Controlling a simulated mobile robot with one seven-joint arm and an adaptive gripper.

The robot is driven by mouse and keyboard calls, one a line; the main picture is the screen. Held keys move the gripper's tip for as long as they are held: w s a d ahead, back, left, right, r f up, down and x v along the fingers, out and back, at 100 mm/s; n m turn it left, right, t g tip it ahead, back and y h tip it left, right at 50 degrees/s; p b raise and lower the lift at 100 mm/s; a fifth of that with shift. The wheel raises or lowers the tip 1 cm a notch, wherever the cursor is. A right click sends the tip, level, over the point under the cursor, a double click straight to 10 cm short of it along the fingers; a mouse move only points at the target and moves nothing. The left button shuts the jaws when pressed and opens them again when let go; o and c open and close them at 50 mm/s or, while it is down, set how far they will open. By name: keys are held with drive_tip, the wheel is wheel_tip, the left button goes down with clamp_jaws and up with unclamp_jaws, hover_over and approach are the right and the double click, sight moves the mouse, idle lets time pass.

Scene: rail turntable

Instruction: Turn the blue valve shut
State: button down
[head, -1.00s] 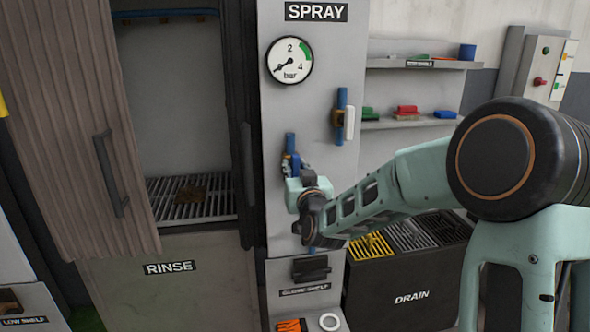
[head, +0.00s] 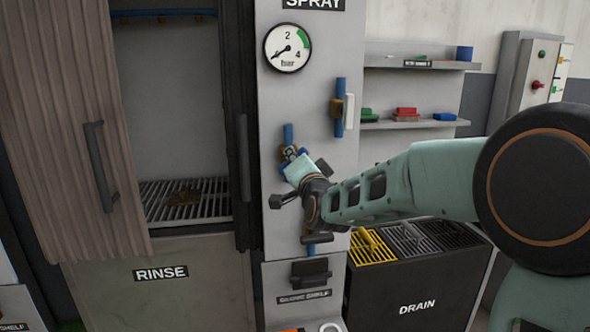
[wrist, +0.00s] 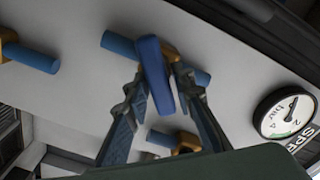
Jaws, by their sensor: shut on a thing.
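The blue valve's handle (wrist: 156,76) is a flat blue bar on a blue pipe (wrist: 120,45) in the wrist view. It lies steeply across the pipe, not in line with it. My gripper (wrist: 158,82) has a finger on each side of the handle and is shut on it. In the head view the pipe (head: 288,133) shows above my gripper (head: 290,155), at the SPRAY panel's left side. The gripper is tilted there and hides most of the handle.
A white-handled valve (head: 349,111) on another blue pipe stands to the right on the same panel. The pressure gauge (head: 288,47) above has its needle low left. A black DRAIN bin (head: 412,290) and shelves (head: 415,124) are at right. A ribbed door (head: 70,120) stands at left.

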drive_tip(key=m+b, duration=0.1)
drive_tip(key=m, duration=0.1)
drive_tip(key=m+b, duration=0.2)
drive_tip(key=shift+f, duration=0.4)
drive_tip(key=shift+m+b, duration=1.05)
drive_tip(key=shift+m, duration=0.75)
drive_tip(key=c, duration=1.8)
unclamp_jaws()
drive_tip(key=shift+r, duration=0.1)
drive_tip(key=shift+c, duration=0.2)
drive_tip(key=v, duration=0.7)
drive_tip(key=shift+s, duration=0.25)
drive_tip(key=shift+d, duration=0.2)
